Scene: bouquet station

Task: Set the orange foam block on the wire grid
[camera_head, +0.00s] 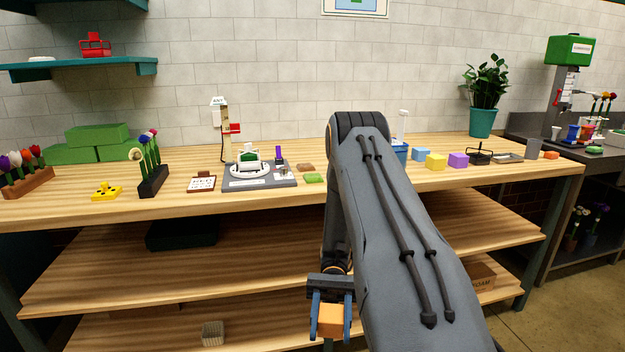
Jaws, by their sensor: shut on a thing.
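My gripper (330,308) hangs low in front of the table, at the level of the lower shelves. It is shut on the orange foam block (331,322), which sits between its two blue-grey fingers. A flat, dark-framed piece (509,157) lies near the right end of the tabletop and may be the wire grid; it is too small to tell. It is far up and to the right of my gripper. My own arm hides part of the table's middle.
Yellow (435,161) and purple (458,160) blocks and a black stand (480,156) sit left of the flat piece. A grey block (532,149) and a small orange piece (551,155) stand to its right. The wooden tabletop edge (120,217) lies above my gripper.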

